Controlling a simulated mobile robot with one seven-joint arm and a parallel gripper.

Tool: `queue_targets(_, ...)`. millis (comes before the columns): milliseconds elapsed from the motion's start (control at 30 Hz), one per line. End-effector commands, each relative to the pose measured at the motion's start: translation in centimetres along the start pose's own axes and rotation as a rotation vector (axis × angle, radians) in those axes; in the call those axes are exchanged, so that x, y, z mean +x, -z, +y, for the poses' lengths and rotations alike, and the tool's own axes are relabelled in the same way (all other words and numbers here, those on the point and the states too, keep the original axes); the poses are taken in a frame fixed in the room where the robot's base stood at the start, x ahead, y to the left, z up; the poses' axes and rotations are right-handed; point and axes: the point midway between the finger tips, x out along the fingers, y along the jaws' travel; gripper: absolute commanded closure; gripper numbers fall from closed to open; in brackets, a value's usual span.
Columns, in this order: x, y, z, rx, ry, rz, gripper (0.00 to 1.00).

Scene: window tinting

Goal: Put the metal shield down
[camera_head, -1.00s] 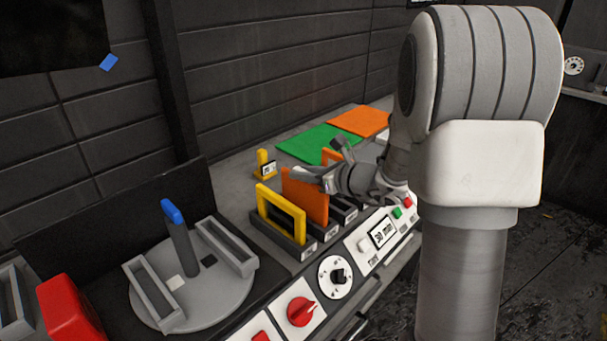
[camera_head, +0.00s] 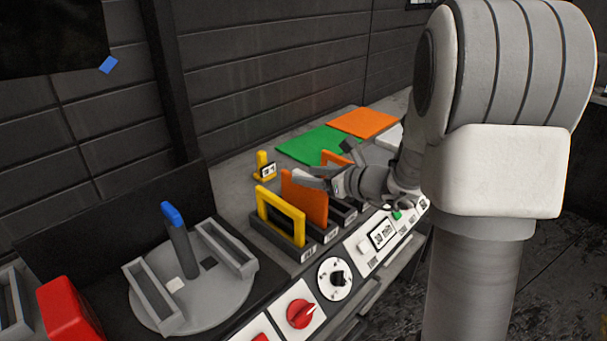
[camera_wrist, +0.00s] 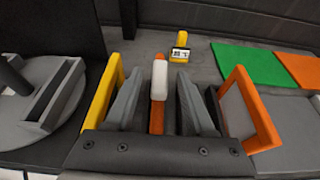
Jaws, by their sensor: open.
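My gripper (camera_head: 328,163) is open, over a row of upright panels in slotted holders; it also shows in the wrist view (camera_wrist: 157,100). Between its fingers, an orange panel (camera_wrist: 157,117) stands edge-on with a pale grey-white piece (camera_wrist: 159,78) at its top. Gaps show on both sides of it. This panel (camera_head: 306,199) also shows in the head view, standing upright. To the right in the wrist view, an orange-framed panel with a grey face (camera_wrist: 237,108) stands apart from the fingers. I cannot tell for certain which one is the metal shield.
A yellow frame (camera_head: 266,203) stands just left of my gripper. A small yellow stand with a label (camera_head: 264,168) is behind. Green (camera_head: 312,145) and orange (camera_head: 361,122) sheets lie flat farther back. Left is a round grey turntable (camera_head: 215,294); knobs line the front.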

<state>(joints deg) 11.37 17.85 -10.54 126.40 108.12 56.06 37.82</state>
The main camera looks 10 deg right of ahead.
Motion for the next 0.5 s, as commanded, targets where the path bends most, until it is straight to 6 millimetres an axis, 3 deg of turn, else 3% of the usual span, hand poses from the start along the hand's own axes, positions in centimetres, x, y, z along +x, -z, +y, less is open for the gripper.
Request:
queue_targets(100,-2.9,-0.2,-0.1,0.0,0.005,-0.002,0.45)
queue_targets(300,-7.0,-0.1,-0.1,0.001,0.004,-0.002,0.45)
queue_targets(500,-9.2,-0.1,0.0,-0.001,0.001,-0.001,0.45)
